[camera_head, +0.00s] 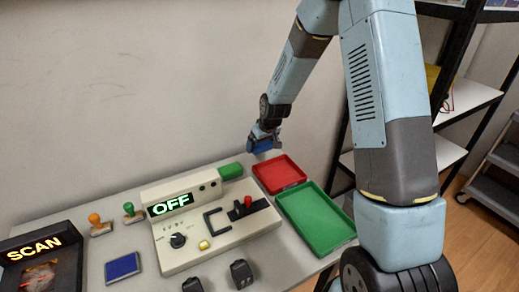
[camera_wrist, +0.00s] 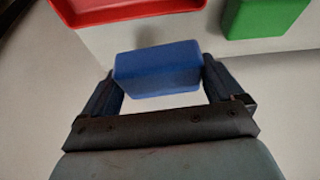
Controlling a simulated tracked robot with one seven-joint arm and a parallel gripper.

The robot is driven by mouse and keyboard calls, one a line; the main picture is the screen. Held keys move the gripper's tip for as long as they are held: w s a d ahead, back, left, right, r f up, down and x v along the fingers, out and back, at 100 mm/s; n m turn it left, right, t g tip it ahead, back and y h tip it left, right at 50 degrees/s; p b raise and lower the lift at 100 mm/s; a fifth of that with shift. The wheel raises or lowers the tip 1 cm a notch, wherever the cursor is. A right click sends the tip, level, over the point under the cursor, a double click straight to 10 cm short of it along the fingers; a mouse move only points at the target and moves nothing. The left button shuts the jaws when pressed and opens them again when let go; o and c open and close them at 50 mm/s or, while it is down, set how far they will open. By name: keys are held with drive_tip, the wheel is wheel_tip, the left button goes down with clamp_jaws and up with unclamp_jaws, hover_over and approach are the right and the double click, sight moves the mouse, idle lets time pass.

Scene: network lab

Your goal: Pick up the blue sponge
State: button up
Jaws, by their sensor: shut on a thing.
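The blue sponge (camera_wrist: 158,68) is a blue block clamped between the two dark fingers of my gripper (camera_wrist: 160,76) in the wrist view. In the head view my gripper (camera_head: 265,135) hangs above the back of the table by the wall. The sponge shows there as a small blue patch (camera_head: 263,146) at the fingertips, partly hidden by them. It appears held above the table, near the back left of the red tray.
The red tray (camera_head: 279,174) and green tray (camera_head: 316,220) are empty. A blue pad (camera_head: 122,268), two stamps and a SCAN device (camera_head: 40,262) stand left. Shelving (camera_head: 465,100) stands right.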

drive_tip(key=s+d+r, duration=0.2)
drive_tip(key=s+r, duration=0.4)
drive_tip(key=s, duration=0.5)
drive_tip(key=shift+r, duration=0.3)
drive_tip(key=o, duration=0.5)
drive_tip(key=c, duration=0.4)
drive_tip(key=shift+s, duration=0.1)
